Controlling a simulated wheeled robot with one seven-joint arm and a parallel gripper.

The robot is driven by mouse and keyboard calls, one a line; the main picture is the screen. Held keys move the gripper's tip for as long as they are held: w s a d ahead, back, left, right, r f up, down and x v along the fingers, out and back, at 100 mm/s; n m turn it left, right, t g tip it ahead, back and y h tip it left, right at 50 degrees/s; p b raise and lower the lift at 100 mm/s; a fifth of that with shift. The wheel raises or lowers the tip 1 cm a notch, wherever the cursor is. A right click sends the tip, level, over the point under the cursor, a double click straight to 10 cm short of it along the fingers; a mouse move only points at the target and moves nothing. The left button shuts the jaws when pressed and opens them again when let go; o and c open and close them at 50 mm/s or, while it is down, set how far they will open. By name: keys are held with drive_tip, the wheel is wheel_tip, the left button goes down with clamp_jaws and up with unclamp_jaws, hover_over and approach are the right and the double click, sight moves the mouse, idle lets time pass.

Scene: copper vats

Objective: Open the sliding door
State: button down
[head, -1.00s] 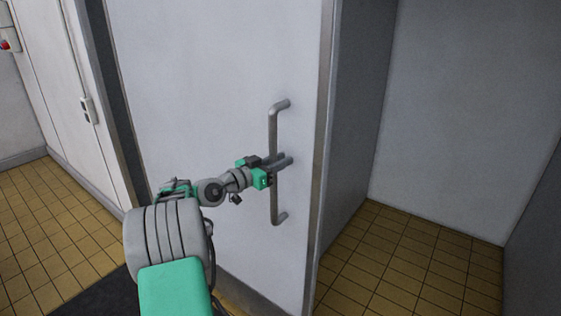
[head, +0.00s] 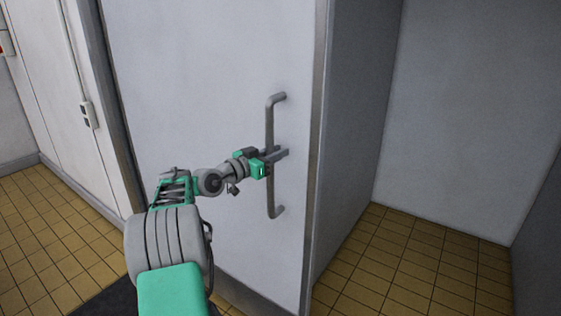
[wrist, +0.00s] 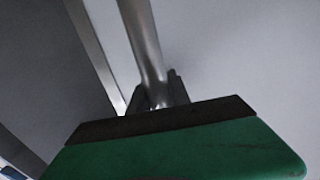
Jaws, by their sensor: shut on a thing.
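The sliding door (head: 200,90) is a pale grey panel filling the middle of the head view. To the right of its edge is an open gap onto a tiled space. A grey vertical bar handle (head: 270,115) stands near the door's right edge. My gripper (head: 281,154) is shut around the middle of the handle, its fingers reaching past the bar on both sides. In the wrist view the handle (wrist: 143,40) runs down between the dark fingers (wrist: 160,92). The fingers' grip is partly hidden behind the green gripper body.
A yellow tiled floor (head: 415,265) shows through the gap, with a grey back wall (head: 470,110) behind it. A pale wall with a small switch box (head: 88,114) stands to the left. More clear tiled floor (head: 60,225) lies at lower left.

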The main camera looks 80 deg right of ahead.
drive_tip(key=shift+w, duration=0.1)
drive_tip(key=c, duration=1.5)
unclamp_jaws()
drive_tip(key=shift+a, duration=0.1)
drive_tip(key=shift+s, duration=0.2)
drive_tip(key=b+v, duration=0.1)
drive_tip(key=v, duration=0.6)
drive_tip(key=shift+w+a+b, duration=0.25)
drive_tip(key=shift+a+b, duration=0.05)
